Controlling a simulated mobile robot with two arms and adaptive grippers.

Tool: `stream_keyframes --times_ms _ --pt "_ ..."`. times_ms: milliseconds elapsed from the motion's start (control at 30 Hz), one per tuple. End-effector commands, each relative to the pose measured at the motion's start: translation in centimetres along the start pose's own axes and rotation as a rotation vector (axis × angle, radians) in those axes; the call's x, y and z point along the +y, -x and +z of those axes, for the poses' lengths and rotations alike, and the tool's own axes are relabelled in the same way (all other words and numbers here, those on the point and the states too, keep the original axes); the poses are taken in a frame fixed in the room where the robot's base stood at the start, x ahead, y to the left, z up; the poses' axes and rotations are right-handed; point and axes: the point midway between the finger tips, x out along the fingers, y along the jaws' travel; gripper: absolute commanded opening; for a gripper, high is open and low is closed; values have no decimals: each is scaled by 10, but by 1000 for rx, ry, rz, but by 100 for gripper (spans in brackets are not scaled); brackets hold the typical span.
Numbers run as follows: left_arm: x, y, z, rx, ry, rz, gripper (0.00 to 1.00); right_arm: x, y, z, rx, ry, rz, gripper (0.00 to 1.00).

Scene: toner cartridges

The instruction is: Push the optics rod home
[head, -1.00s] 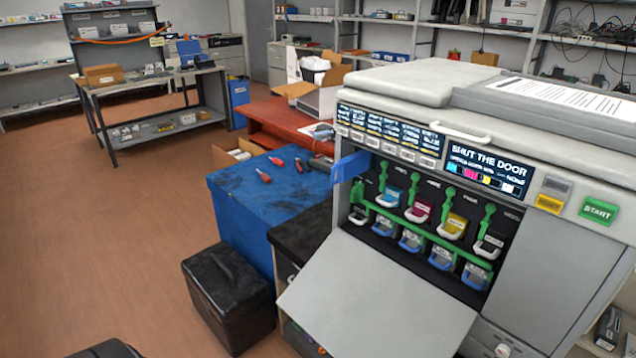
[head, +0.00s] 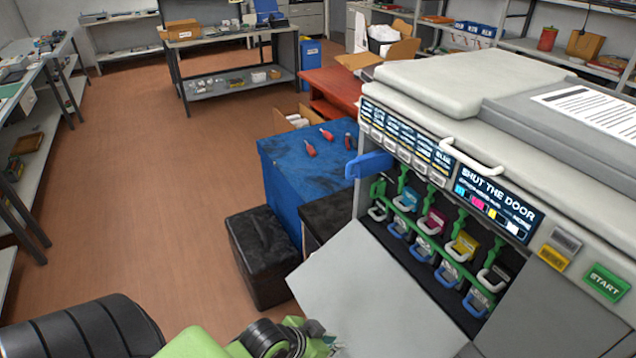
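The printer (head: 470,90) stands at the right with its front door (head: 375,290) folded down. A blue handle (head: 370,164), which looks like the end of the optics rod, sticks out to the left from the upper left corner of the open bay. The rod's length is hidden inside the printer. My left gripper (head: 318,338) is at the bottom edge, in front of the lowered door and well below the blue handle. It is partly cut off, and its finger gap is not clear. My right gripper is out of view.
The bay holds several coloured cartridges (head: 464,245) with green levers, and a lower row of blue-handled units (head: 448,272). The display (head: 497,203) reads "SHUT THE DOOR". A blue-topped cabinet (head: 290,160) with red tools and a black box (head: 260,258) stand left. Floor beyond is clear.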

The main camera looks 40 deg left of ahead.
Motion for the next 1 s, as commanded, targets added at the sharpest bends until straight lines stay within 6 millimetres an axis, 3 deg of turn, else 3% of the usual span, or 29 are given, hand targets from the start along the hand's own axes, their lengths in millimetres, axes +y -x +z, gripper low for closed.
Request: stream_keyframes --times_ms 167,300,400,500,700,1000 --pt "-52 23 -90 287 -7 -8 12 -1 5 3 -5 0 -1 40" --pt "-100 63 -166 540 1 -41 12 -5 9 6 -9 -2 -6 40" --pt "-132 98 -211 699 14 -74 12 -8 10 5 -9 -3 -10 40" --pt "-156 128 -241 814 26 -104 12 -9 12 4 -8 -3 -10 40" --pt "-177 156 -266 918 42 -135 12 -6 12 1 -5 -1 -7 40" --pt "-182 143 -289 926 46 -137 12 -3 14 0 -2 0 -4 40"
